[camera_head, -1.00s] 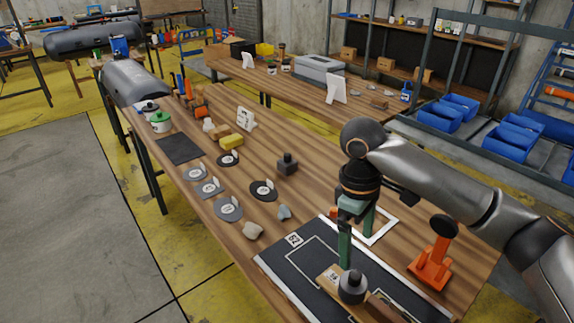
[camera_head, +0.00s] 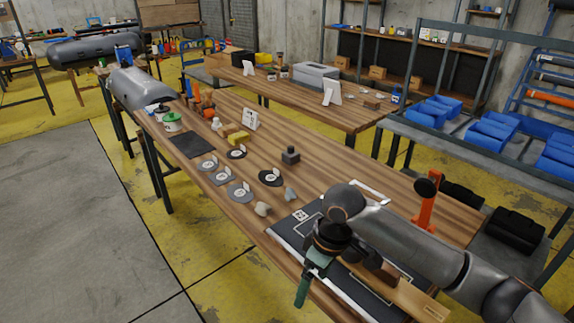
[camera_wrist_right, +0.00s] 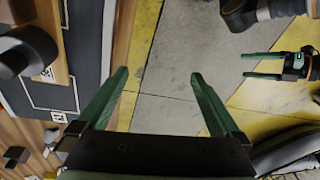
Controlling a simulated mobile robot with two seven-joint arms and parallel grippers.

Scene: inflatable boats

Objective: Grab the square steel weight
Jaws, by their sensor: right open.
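The square steel weight (camera_head: 290,157) is a small dark grey block with a knob on top. It stands upright on the wooden table, beyond the black mat in the head view. A small dark block at the lower left of the right wrist view (camera_wrist_right: 15,156) looks like the same weight. My right gripper (camera_head: 304,290) has green fingers. It is open and empty near the table's front edge, apart from the weight. Its fingers in the right wrist view (camera_wrist_right: 160,80) are spread over the floor. My left gripper (camera_wrist_right: 258,65) shows there too, with its fingers apart and empty.
The black mat (camera_head: 300,233) bears a wooden board (camera_head: 415,298). A round weight (camera_wrist_right: 28,48) and an orange stand (camera_head: 426,207) are near my right arm.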

